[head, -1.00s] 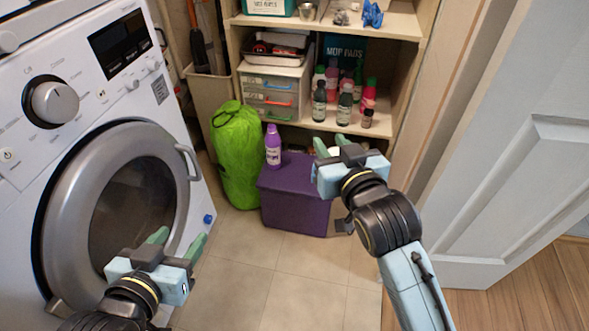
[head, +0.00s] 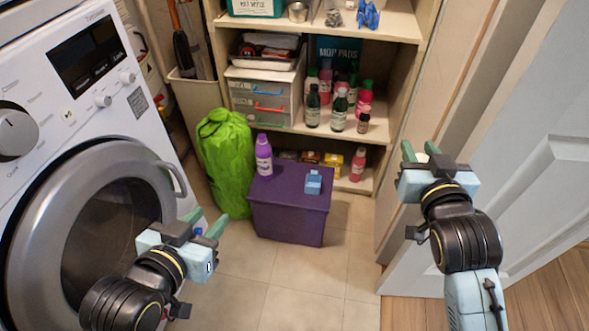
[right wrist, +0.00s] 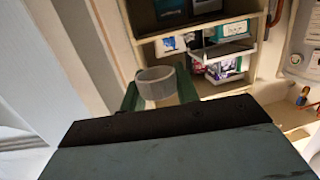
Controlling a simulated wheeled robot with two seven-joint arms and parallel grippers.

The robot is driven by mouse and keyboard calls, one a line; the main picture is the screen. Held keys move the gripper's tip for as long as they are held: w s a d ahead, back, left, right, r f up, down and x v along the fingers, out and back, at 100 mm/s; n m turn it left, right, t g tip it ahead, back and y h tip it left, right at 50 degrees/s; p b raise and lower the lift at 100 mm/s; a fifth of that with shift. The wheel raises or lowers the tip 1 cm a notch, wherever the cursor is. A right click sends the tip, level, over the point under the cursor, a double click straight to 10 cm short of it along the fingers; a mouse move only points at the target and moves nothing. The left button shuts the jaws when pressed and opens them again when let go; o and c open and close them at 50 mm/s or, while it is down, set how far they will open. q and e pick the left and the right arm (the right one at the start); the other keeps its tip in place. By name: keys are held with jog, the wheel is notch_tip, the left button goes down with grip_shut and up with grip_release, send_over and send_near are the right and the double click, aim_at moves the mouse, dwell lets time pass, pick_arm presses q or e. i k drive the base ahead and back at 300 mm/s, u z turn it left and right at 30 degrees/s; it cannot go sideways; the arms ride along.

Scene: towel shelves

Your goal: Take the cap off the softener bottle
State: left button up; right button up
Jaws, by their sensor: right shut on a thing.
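My right gripper (head: 421,150) is raised at the right, in front of the door and well away from the bottles. It is shut on a pale grey-white round cap (right wrist: 157,84), which shows between its green fingers in the right wrist view. A small light blue bottle (head: 313,184) stands on the purple box (head: 288,222); its top is too small to read clearly. A purple bottle (head: 264,160) with its purple cap on stands at the left of the same box. My left gripper (head: 206,224) is open and empty, low in front of the washing machine.
A white washing machine (head: 70,120) fills the left. A green bag (head: 226,165) stands beside the box. Behind are wooden shelves (head: 395,85) with several bottles and a drawer unit (head: 258,100). A pale door (head: 520,150) stands at right. The floor in front is clear.

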aim_at(263, 149)
jog(key=i, duration=0.8)
jog(key=u, duration=0.85)
